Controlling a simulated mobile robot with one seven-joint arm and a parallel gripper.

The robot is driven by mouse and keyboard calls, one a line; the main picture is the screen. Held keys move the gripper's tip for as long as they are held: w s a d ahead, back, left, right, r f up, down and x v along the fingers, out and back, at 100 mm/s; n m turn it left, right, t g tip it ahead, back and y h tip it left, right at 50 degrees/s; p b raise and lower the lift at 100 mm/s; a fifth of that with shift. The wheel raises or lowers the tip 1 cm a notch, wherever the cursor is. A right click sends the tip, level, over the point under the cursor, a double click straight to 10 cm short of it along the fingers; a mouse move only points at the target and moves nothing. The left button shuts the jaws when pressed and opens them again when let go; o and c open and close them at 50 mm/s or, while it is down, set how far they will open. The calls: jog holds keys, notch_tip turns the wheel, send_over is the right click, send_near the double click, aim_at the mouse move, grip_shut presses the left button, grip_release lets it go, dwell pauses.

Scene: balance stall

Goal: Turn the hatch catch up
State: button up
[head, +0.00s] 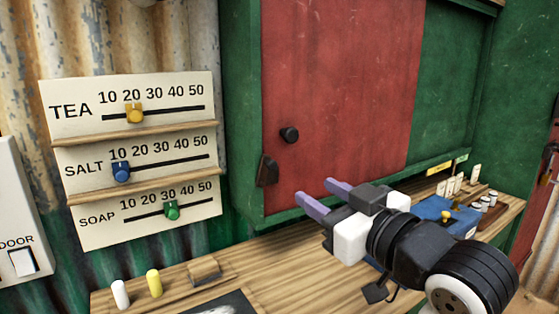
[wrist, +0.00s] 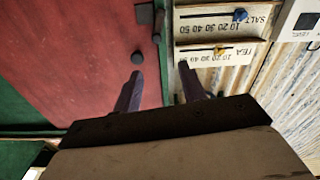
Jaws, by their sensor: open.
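The hatch is a red panel (head: 345,80) in a green frame, and it looks shut. The hatch catch (head: 267,170) is a small black piece at the panel's lower left edge, beside the green frame. Its exact turn is hard to tell. A round black knob (head: 289,134) sits just above and right of it. In the wrist view the catch (wrist: 145,13) is at the top, with the knob (wrist: 138,57) below it. My gripper (head: 313,188) is open and empty, with purple fingers. It is right of and slightly below the catch in the head view, apart from it.
A board with TEA, SALT and SOAP sliders (head: 130,160) hangs left of the hatch. The wooden counter (head: 280,262) below carries a white peg (head: 120,294), a yellow peg (head: 154,283) and a wooden block (head: 204,271). A blue box (head: 440,208) and small items stand at right.

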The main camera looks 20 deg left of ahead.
aim_at(273, 166)
jog(key=x, duration=0.4)
jog(key=p+x, duration=0.1)
jog(key=x, duration=0.4)
jog(key=p+x, duration=0.1)
jog(key=x, duration=0.3)
jog(key=shift+w+f, duration=0.3)
jog(key=shift+w, duration=0.05)
